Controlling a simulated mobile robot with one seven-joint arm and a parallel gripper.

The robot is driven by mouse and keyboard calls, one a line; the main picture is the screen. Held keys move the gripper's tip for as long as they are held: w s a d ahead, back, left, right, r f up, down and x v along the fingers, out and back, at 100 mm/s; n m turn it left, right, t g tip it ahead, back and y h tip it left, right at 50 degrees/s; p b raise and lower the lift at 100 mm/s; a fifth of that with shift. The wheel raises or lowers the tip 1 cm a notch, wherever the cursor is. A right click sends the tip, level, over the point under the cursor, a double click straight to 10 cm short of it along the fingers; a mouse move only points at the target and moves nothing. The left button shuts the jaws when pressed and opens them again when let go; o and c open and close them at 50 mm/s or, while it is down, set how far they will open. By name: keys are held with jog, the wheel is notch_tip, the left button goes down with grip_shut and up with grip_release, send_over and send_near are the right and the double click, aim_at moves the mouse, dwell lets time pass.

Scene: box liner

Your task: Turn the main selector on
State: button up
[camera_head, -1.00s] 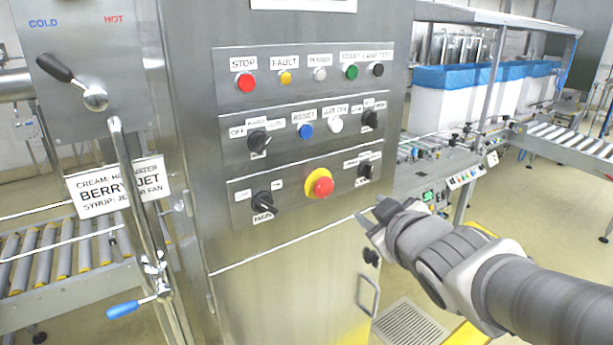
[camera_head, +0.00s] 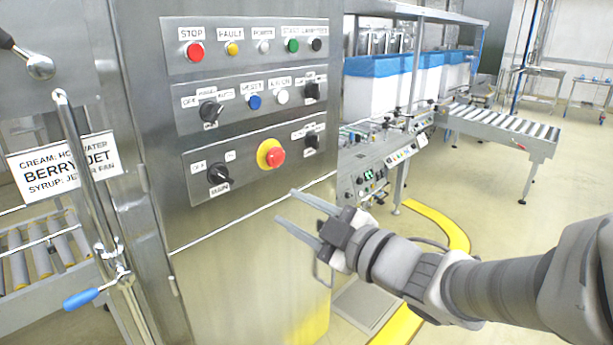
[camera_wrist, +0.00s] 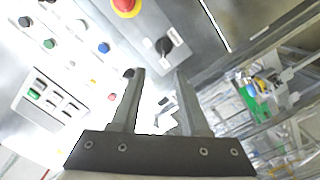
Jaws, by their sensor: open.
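The main selector (camera_head: 218,174) is a black rotary knob at the lower left of the control panel, with a MAIN label under it and small labels above, the left one reading OFF. Its handle is tilted; I cannot tell its exact setting. My gripper (camera_head: 284,208) is open and empty, to the right of the selector and a little lower, with its fingers pointing left toward the cabinet front. In the wrist view my two fingers (camera_wrist: 158,75) stand apart with nothing held between them.
A red emergency button on a yellow ring (camera_head: 271,154) sits right of the selector, with another black selector (camera_head: 311,141) beyond it. Rows of buttons are above. A pipe with a blue-handled valve (camera_head: 85,299) stands left. A conveyor (camera_head: 505,128) is at right.

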aim_at(225, 178)
jog(key=shift+n+y, duration=0.3)
jog(key=x, duration=0.5)
jog(key=b+x, duration=0.1)
jog(key=x, duration=1.1)
jog(key=shift+s+a+f+b, duration=0.35)
jog(key=shift+f+b, duration=0.05)
grip_shut()
